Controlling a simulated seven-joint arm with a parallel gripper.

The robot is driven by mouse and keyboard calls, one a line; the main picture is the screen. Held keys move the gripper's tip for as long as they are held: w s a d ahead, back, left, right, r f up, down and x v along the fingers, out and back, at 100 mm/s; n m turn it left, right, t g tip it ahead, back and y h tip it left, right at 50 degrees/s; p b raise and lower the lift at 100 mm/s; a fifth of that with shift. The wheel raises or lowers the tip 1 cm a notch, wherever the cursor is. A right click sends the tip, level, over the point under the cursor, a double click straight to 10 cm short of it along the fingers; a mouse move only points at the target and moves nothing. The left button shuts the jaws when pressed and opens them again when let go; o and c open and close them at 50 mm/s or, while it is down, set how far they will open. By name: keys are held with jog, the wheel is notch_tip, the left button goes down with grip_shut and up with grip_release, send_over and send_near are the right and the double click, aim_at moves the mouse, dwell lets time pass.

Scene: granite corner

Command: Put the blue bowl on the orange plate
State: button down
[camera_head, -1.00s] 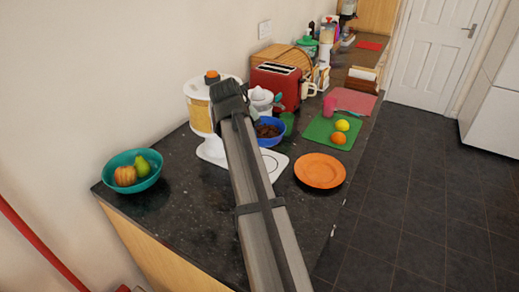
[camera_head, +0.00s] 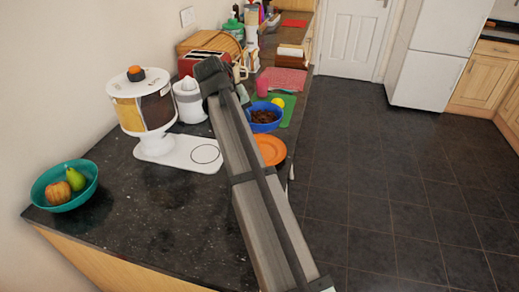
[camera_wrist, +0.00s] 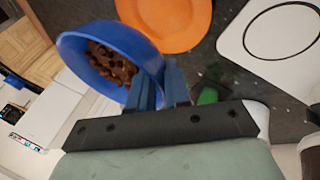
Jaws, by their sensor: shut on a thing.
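The blue bowl (camera_head: 263,117) holds small brown pieces and is to the right of my arm in the head view. In the wrist view the blue bowl (camera_wrist: 75,45) has its wall between the fingers of my gripper (camera_wrist: 160,85), which is shut on it. The fingertips are hidden behind my arm in the head view. The orange plate (camera_head: 272,151) lies flat near the counter's front edge, partly covered by my arm. The orange plate (camera_wrist: 170,22) also shows in the wrist view, beside the bowl and empty where visible.
A white dispenser (camera_head: 144,105) stands on a white base with a bare board (camera_head: 195,158). A teal bowl (camera_head: 88,188) with fruit is at the left. A green mat (camera_head: 288,102) with a lemon lies behind the blue bowl. A white juicer (camera_head: 190,106) and red toaster (camera_head: 190,64) stand beyond.

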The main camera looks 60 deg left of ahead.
jog(key=shift+f, duration=5)
jog(key=c, duration=1.4)
grip_release()
jog(key=shift+o, duration=0.2)
jog(key=v, duration=1.2)
jog(key=shift+w, duration=0.1)
